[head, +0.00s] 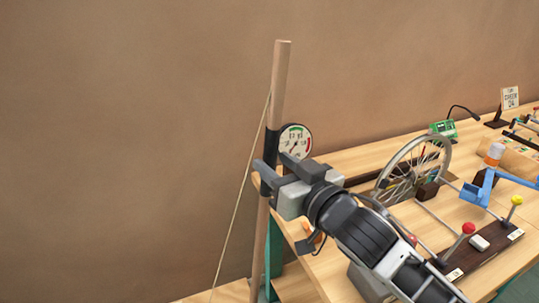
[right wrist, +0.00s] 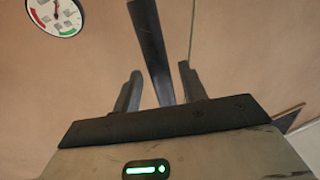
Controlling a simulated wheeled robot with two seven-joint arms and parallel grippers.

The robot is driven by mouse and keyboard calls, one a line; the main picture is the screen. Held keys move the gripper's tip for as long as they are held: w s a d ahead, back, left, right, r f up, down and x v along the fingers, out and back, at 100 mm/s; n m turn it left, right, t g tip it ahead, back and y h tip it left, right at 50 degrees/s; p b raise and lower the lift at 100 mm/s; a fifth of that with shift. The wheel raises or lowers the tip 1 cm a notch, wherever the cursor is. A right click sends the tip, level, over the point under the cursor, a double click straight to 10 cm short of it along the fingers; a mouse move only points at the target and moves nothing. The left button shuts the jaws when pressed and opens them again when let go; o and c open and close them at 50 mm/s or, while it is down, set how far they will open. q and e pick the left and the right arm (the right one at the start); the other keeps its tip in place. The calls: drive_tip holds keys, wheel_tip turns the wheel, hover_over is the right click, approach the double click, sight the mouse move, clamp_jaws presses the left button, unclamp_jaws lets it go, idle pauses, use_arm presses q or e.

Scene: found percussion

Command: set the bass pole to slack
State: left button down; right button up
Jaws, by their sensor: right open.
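The bass pole (head: 280,85) is a tall wooden pole at the centre of the head view, leaning slightly right at its top. A thin string (head: 240,190) runs from its upper part down to the left; it also shows in the right wrist view (right wrist: 191,35). A round dial (head: 296,141) with red and green arcs sits beside the pole's dark section. It shows partly in the right wrist view (right wrist: 57,14). My right gripper (head: 269,161) is open, its fingers just below the dial. In the right wrist view a dark bar (right wrist: 151,50) stands between the fingers; contact is unclear.
A wooden bench (head: 375,155) extends right, with a spoked wheel (head: 412,168), a blue device (head: 480,190) and a dark base with red (head: 468,228) and yellow (head: 516,200) knobs. My right arm covers its near part. The area left of the string is clear before a brown wall.

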use_arm(q)
drive_tip(key=shift+w+r, duration=0.15)
use_arm(e)
drive_tip(key=shift+x, duration=1.35)
clamp_jaws()
use_arm(q)
drive_tip(key=shift+r, duration=0.1)
use_arm(e)
drive_tip(key=shift+a, duration=0.1)
